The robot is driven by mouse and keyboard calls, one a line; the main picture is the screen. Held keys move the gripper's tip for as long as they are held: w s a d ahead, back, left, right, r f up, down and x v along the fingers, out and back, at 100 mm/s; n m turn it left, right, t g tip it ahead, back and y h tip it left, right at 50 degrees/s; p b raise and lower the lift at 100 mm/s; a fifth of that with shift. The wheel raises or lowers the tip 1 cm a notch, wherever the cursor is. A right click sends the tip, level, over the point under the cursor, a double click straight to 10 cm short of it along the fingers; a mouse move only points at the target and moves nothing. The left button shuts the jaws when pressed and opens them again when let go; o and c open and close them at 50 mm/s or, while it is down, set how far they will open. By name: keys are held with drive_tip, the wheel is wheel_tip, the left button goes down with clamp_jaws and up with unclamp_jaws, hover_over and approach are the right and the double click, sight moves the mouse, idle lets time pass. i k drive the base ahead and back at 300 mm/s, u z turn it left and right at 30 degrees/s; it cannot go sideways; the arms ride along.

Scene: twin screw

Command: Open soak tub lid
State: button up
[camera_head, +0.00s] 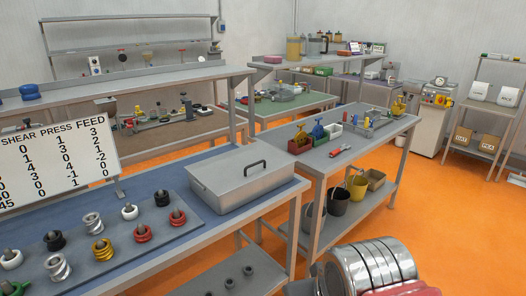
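The soak tub (242,198) is a grey metal box on the blue-topped bench, right of the tray of screw parts. Its flat lid (215,178) has a black bar handle (251,168) and lies shut on top. The inside of the tub is hidden. My gripper is not in view. A shiny ribbed metal part at the lower right edge looks like part of my own arm, and it is apart from the tub.
A grey board (110,250) with several coloured screw elements lies left of the tub. A white number sign (55,150) stands behind it. Orange floor (440,220) is clear at right.

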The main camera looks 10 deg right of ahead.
sight(222, 173)
drive_tip(key=u, duration=0.1)
drive_tip(key=i, duration=0.8)
drive_tip(key=u, duration=0.55)
drive_tip(key=i, duration=0.45)
drive_tip(key=u, duration=0.3)
